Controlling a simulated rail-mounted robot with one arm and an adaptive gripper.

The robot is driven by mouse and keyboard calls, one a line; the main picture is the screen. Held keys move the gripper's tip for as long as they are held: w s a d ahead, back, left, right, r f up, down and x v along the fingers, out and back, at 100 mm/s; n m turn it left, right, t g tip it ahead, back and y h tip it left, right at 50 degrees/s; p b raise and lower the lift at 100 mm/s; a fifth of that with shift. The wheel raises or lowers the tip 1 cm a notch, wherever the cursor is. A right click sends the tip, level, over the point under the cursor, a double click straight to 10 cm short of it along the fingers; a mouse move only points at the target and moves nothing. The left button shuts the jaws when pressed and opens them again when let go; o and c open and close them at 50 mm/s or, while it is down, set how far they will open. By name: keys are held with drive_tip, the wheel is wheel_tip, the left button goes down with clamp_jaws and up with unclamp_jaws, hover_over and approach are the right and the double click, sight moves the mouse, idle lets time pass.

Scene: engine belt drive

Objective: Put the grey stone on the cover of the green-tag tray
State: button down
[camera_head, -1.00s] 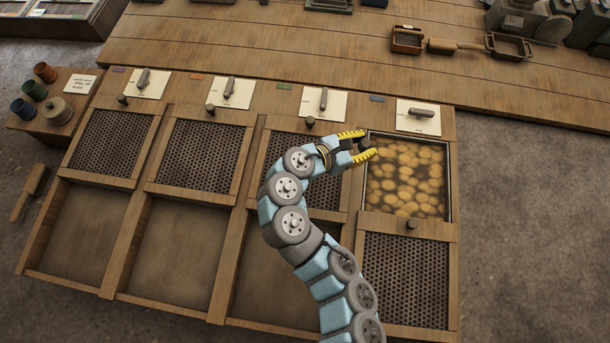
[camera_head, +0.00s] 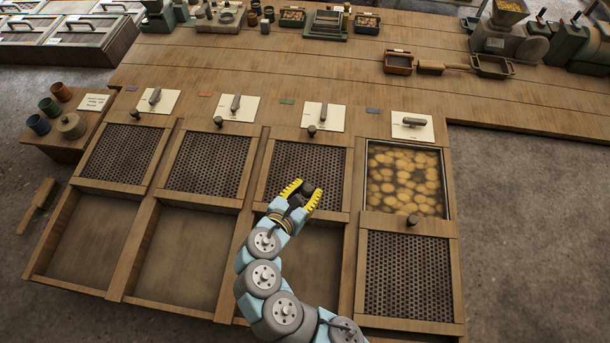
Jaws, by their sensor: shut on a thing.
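My gripper (camera_head: 303,194) is shut on a small dark grey stone (camera_head: 307,187), which shows between its yellow fingers. It is over the front part of the perforated cover (camera_head: 303,165) of the third tray from the left. The green tag (camera_head: 287,102) sits behind that tray. The cover lies over the back part of the tray, and a dark knob (camera_head: 311,131) stands at its back edge. I cannot tell whether the stone touches the cover. My gripper and arm hide the cover's front edge and part of the open front section.
The blue-tag (camera_head: 371,111) tray at right has its cover (camera_head: 409,275) at the front, leaving yellow round pieces (camera_head: 404,178) exposed behind. Two similar covered trays lie at left. White cards (camera_head: 324,117) with dark handled pieces line the back. Cups (camera_head: 49,106) stand far left.

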drive_tip(key=w+f, duration=0.3)
drive_tip(key=w, duration=0.3)
hover_over(305, 178)
drive_tip(key=s, duration=0.2)
wheel_tip(305, 178, down, 4)
drive_tip(key=shift+w+d+r, duration=0.1)
drive_tip(key=shift+w, duration=0.05)
drive_tip(key=shift+w+f, duration=0.8)
drive_tip(key=shift+f, duration=1.7)
drive_tip(key=shift+f, duration=0.15)
drive_tip(key=c, duration=0.8)
unclamp_jaws()
